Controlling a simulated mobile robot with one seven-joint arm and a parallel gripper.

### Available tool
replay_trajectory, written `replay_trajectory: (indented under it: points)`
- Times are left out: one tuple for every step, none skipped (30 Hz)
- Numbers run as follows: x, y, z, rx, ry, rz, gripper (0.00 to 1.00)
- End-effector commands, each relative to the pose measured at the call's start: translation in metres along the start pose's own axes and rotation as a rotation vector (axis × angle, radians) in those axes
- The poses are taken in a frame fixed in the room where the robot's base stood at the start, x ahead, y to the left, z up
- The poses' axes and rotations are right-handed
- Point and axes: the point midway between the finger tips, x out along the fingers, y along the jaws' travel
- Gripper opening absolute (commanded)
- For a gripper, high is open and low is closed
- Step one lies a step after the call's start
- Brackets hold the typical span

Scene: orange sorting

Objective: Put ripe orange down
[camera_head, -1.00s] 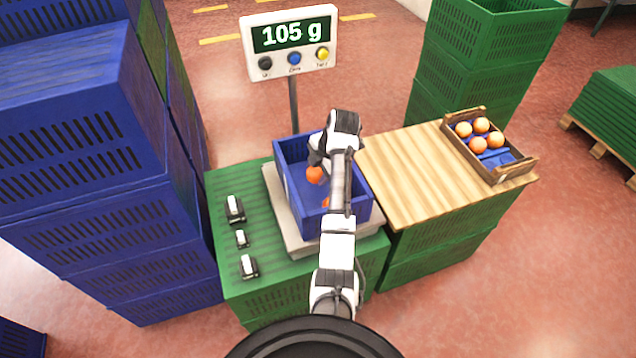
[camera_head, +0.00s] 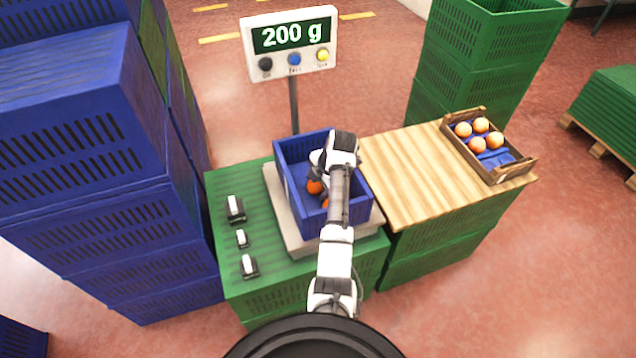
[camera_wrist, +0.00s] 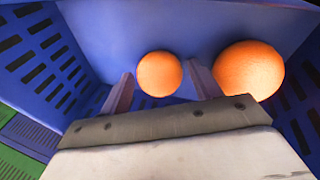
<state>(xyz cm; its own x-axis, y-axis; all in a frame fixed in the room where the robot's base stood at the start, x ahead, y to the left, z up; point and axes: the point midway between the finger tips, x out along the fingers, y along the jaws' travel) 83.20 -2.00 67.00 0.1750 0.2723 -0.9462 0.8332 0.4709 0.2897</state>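A blue crate (camera_head: 296,208) stands on the weighing scale (camera_head: 281,224). Two oranges lie inside: one orange (camera_head: 314,187) shows beside my wrist, and the other orange (camera_head: 325,203) is mostly hidden by my arm. My gripper (camera_wrist: 160,72) is down inside the crate. In the wrist view, one orange (camera_wrist: 159,75) sits between its two fingers, with small gaps showing on both sides. The larger-looking orange (camera_wrist: 249,70) is just right of the right finger. The display (camera_head: 291,36) reads 200 g.
A wooden board (camera_head: 400,180) to the right bears a wooden tray (camera_head: 515,176) with several oranges and an empty blue section. Small black-and-white devices (camera_head: 241,238) stand left of the scale. Tall blue crates (camera_head: 85,150) rise at the left, green crates (camera_head: 490,50) behind right.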

Motion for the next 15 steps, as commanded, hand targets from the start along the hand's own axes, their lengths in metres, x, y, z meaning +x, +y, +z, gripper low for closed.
replay_trajectory:
  points:
    - [0.000, 0.000, 0.000, 0.000, 0.000, 0.000, 0.70]
    - [0.000, 0.000, 0.000, 0.000, 0.000, 0.000, 0.70]
    - [0.000, 0.000, 0.000, 0.000, 0.000, 0.000, 0.70]
    - [0.000, 0.000, 0.000, 0.000, 0.000, 0.000, 0.70]
    - [0.000, 0.000, 0.000, 0.000, 0.000, 0.000, 0.70]
    - [0.000, 0.000, 0.000, 0.000, 0.000, 0.000, 0.70]
    - [0.000, 0.000, 0.000, 0.000, 0.000, 0.000, 0.70]
    - [0.000, 0.000, 0.000, 0.000, 0.000, 0.000, 0.70]
    - [-0.001, 0.000, 0.000, 0.000, 0.000, 0.000, 0.70]
    - [-0.003, 0.001, 0.000, 0.000, 0.000, 0.000, 0.70]
    - [-0.004, 0.002, -0.001, 0.000, 0.000, 0.001, 0.70]
    - [-0.006, 0.001, 0.000, 0.000, -0.001, 0.002, 0.70]
    - [-0.009, 0.001, 0.000, 0.000, -0.001, 0.002, 0.70]
    - [-0.012, 0.001, 0.001, 0.000, -0.002, 0.002, 0.70]
    - [-0.019, 0.001, 0.001, 0.000, -0.003, 0.003, 0.70]
